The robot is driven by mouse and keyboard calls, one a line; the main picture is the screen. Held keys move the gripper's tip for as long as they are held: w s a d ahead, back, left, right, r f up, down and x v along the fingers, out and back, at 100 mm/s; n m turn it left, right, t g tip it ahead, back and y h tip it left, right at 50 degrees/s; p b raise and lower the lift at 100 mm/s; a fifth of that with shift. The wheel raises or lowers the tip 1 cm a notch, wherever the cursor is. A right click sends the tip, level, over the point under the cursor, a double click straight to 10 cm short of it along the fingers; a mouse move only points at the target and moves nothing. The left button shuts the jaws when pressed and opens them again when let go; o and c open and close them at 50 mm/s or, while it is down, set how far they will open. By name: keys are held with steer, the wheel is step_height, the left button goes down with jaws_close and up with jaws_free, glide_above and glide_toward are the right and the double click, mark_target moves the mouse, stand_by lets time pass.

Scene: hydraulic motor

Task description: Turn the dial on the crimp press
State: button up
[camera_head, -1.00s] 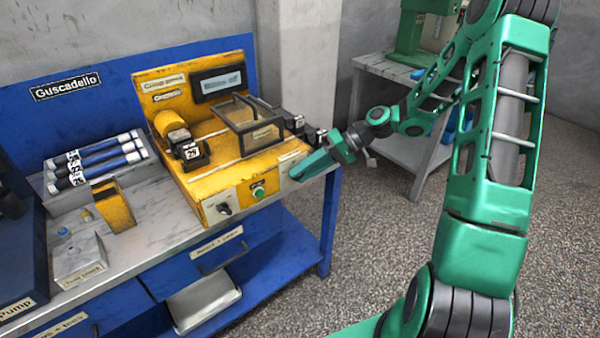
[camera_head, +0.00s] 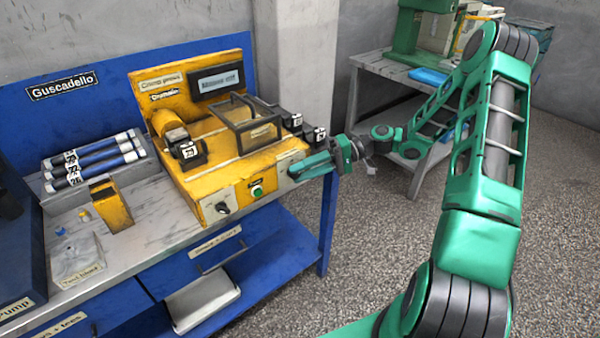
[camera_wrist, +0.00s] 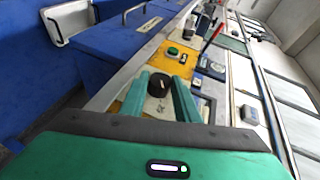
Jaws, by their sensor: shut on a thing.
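The yellow crimp press (camera_head: 208,184) stands on the right part of the workbench. Its front has a black dial (camera_head: 222,208) on a pale plate at the left and a green button (camera_head: 257,191). My gripper (camera_head: 293,172) is at the right end of this front, its green fingers pointing left. In the wrist view, another black dial (camera_wrist: 159,84) sits between the two fingers of my gripper (camera_wrist: 162,76), and they are shut on it. The green button (camera_wrist: 172,51) shows just beyond. In the head view, my gripper hides this right-hand dial.
A framed guard (camera_head: 245,125) and a display (camera_head: 216,79) rise on the press. A grey rack (camera_head: 55,198) with several blue-and-black cylinders, a yellow holder (camera_head: 112,205) and a grey tool stand (camera_head: 82,262) occupy the bench's left. Open floor lies right of the bench.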

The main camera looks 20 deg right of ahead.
steer(key=shift+w+d+f, duration=0.1)
steer(key=shift+d, duration=0.05)
steer(key=o, duration=1)
steer(key=shift+o, duration=0.2)
steer(key=w+v, duration=0.1)
steer(key=v, duration=0.9)
steer(key=shift+s+d, duration=0.4)
steer(key=shift+s, duration=0.05)
